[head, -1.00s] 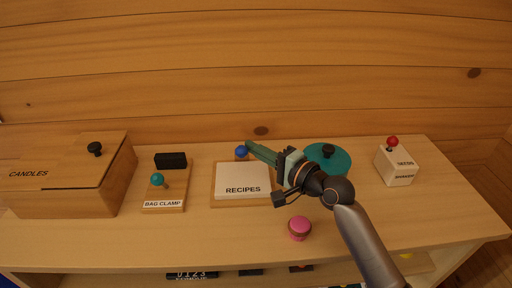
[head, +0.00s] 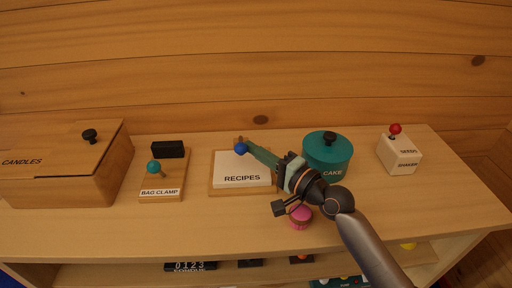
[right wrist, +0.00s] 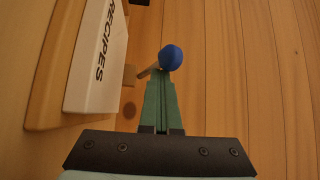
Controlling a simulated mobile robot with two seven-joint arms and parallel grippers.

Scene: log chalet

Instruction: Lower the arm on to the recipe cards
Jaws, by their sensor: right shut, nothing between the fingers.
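The recipe holder (head: 213,187) is a wooden board with white recipe cards (head: 243,171) on it, labelled RECIPES. Its arm is a thin stalk with a blue ball (head: 241,148), raised at the back edge of the cards. In the right wrist view the blue ball (right wrist: 171,57) is just past my fingertips, and its stalk runs to a small wooden block (right wrist: 129,75) beside the cards. My right gripper (head: 249,147) is shut and empty, its green fingertips right by the ball on its far side; contact is hard to tell. My left gripper is out of view.
A teal cake tin (head: 328,158) stands right of my gripper, and a pink cupcake-like item (head: 301,216) lies below it. The bag clamp (head: 160,193) and candle box (head: 60,165) are left, the seeds shaker (head: 400,155) right. A log wall closes the back.

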